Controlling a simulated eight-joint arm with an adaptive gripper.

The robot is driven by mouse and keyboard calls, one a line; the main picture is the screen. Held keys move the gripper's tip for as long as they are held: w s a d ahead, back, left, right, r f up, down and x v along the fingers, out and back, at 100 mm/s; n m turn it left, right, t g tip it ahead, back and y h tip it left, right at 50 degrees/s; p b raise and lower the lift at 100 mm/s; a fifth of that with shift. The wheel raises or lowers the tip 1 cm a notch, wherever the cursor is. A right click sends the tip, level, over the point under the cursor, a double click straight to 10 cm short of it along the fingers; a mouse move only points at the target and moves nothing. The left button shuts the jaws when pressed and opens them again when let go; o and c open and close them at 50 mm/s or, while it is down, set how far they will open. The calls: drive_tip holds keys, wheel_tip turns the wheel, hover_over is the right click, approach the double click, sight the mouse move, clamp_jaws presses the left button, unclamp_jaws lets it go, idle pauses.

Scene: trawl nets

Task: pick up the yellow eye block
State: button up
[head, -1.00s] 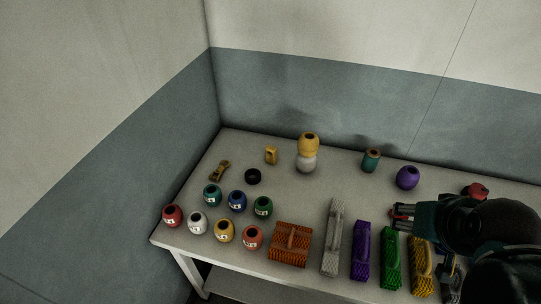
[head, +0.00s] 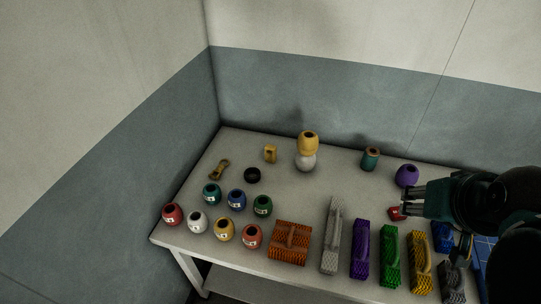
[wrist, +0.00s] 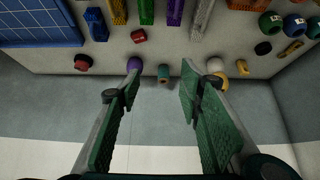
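The yellow eye block (head: 270,154) is a small upright yellow block with a dark hole. It stands towards the back left of the table, left of the stacked yellow and white floats. In the wrist view it appears small at the right (wrist: 242,67). My gripper (head: 408,199) is over the right part of the table, far to the right of the block. In the wrist view my gripper (wrist: 160,88) has its two green-padded fingers wide apart with nothing between them; a teal spool shows far beyond the gap.
A black ring (head: 252,175) and a brass fitting (head: 219,169) lie nearby. A teal spool (head: 371,159), purple float (head: 406,175) and red block (head: 397,213) lie farther right. Net bundles line the front.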

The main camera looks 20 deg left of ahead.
drive_tip(key=w+a+r+n+g, duration=0.1)
drive_tip(key=w+a+r+n, duration=0.1)
drive_tip(key=w+a+r, duration=0.3)
drive_tip(key=w+a+r+n+g, duration=0.1)
drive_tip(key=w+a+r+n, duration=0.15)
drive_tip(key=w, duration=0.45)
drive_tip(key=n+g+p, duration=0.1)
drive_tip(key=n+g, duration=0.4)
drive_tip(key=n, duration=0.7)
hover_over(271, 146)
wheel_tip(271, 146, down, 9)
wheel_tip(271, 146, down, 26)
drive_tip(key=shift+f, duration=0.25)
